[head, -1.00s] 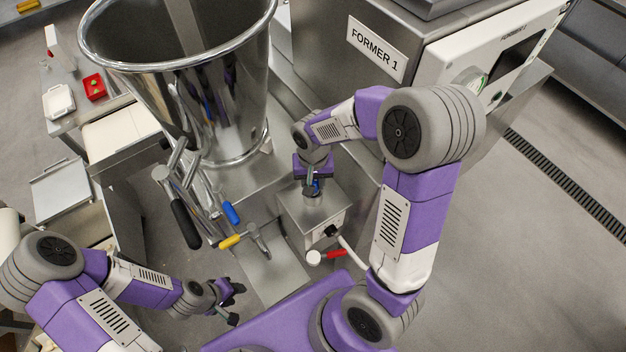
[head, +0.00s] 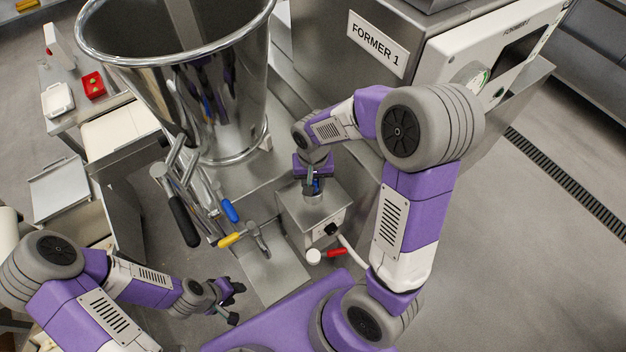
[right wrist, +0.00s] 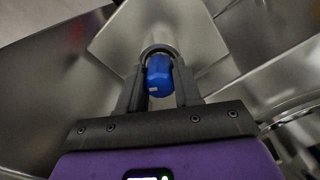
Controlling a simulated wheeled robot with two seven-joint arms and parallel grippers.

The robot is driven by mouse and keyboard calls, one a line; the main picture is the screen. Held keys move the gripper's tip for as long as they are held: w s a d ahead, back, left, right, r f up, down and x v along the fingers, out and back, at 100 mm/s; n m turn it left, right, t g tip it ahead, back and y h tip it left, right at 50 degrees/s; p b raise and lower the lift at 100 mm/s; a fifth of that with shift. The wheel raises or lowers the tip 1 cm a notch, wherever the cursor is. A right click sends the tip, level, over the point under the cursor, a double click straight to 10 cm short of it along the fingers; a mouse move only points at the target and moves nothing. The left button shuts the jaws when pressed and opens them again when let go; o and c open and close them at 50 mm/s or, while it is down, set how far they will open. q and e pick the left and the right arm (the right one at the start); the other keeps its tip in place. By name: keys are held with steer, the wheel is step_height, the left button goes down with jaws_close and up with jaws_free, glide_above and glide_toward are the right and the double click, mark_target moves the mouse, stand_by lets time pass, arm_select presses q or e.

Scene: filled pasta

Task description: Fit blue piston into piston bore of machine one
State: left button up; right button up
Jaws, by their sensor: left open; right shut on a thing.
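The blue piston (right wrist: 158,78) is between the fingers of my right gripper (right wrist: 158,88), which is shut on it. In the head view the right gripper (head: 313,180) points down over the steel block of the machine labelled FORMER 1, and a little of the blue shows between its fingers. The piston bore (head: 312,196) is a round collar on top of that block, directly under the gripper. In the right wrist view the bore's ring (right wrist: 158,49) shows just beyond the piston; how deep the piston sits is hidden. My left gripper (head: 236,303) is open and empty at lower left.
A large steel hopper (head: 185,80) stands left of the block. Levers with black, yellow (head: 231,240) and blue (head: 230,211) grips stand in front of it. A red tray (head: 93,86) lies on the far-left table.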

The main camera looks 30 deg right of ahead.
steer(key=shift+f, duration=0.1)
steer(key=o, duration=1.4)
stand_by(0.5)
steer(key=shift+r+p, duration=2.8)
steer(key=shift+r, duration=0.8)
step_height(320, 180, up, 8)
steer(key=shift+f, duration=0.25)
